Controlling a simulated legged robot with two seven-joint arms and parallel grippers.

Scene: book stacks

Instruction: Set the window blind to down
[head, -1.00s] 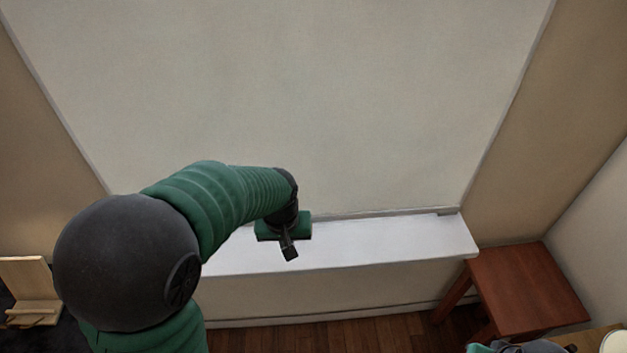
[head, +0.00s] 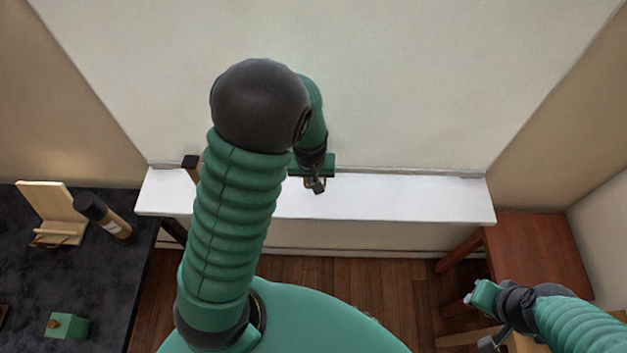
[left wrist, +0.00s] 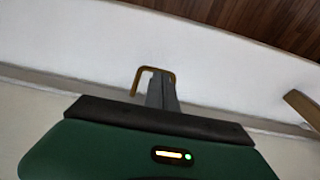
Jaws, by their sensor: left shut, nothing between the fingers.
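The window blind (head: 420,90) is a wide pale panel over the window. Its lower edge lies along the back of the white sill (head: 400,195). My left gripper (head: 318,186) is shut and empty, in front of the blind's lower edge and over the sill. In the left wrist view, the left fingers (left wrist: 160,92) are together. A thin brass loop (left wrist: 157,69) shows at their tips; I cannot tell whether it touches them or encircles them. My right gripper (head: 474,298) is at the lower right, away from the blind; its jaw opening is unclear.
A dark table (head: 110,270) at the left holds a wooden stand (head: 50,205), a dark-capped bottle (head: 105,216) and a green box (head: 68,326). A reddish wooden stool or table (head: 540,250) stands at the right. Wooden floor (head: 360,290) shows below the sill.

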